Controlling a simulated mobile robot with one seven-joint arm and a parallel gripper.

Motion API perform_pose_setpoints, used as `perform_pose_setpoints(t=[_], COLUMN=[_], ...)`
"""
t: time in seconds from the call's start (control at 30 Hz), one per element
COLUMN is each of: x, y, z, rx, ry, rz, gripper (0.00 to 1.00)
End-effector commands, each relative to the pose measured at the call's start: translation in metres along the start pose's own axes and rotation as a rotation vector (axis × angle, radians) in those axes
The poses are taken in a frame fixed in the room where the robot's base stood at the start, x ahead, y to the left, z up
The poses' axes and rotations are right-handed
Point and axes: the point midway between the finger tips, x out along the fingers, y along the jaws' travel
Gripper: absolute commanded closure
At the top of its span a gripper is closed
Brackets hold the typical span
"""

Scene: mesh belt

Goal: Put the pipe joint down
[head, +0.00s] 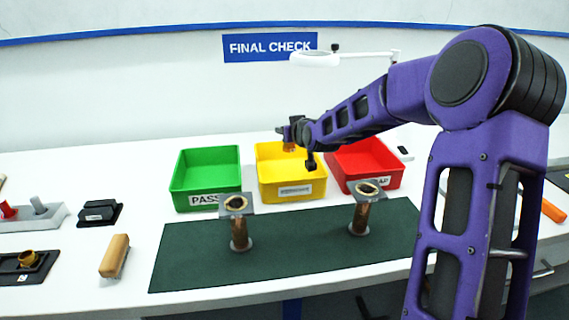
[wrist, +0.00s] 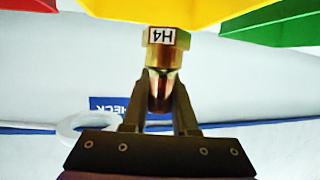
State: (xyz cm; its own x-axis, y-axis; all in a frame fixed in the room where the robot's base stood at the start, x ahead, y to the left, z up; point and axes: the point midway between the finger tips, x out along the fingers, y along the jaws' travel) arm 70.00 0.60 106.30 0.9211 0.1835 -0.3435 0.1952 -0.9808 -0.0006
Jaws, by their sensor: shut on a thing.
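The pipe joint (wrist: 163,60) is a brass hex fitting with a coppery lower part and a white label reading H4. My gripper (wrist: 160,104) is shut on it, with one finger on each side. In the head view the joint (head: 289,147) shows small and partly hidden at my gripper (head: 290,136), in front of or over the yellow bin (head: 292,191). In the wrist view, which looks upside down, the yellow bin (wrist: 175,10) lies beyond the joint. I cannot tell the height of the joint above the bin.
A green bin (head: 207,178) labelled PASS stands left of the yellow one, a red bin (head: 365,165) right. Two copper pipe pieces with square grey tops (head: 240,220) (head: 366,205) stand on the dark green mat (head: 300,245). A wood-topped brush (head: 115,256) lies left. A ring lamp (head: 320,59) stands behind.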

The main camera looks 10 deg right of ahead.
Motion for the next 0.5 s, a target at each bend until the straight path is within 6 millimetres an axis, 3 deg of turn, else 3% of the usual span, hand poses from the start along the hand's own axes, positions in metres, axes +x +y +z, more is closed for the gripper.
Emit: perform_pose_setpoints(t=[0.1,0.37,0.5], x=[0.009,0.016,0.023], y=[0.000,0.000,0.000], z=[0.023,0.044,0.064], rx=[0.002,0.000,0.003], ry=[-0.001,0.000,-0.002], rz=[0.000,-0.001,-0.001], gripper=[1.00,1.00,1.00])
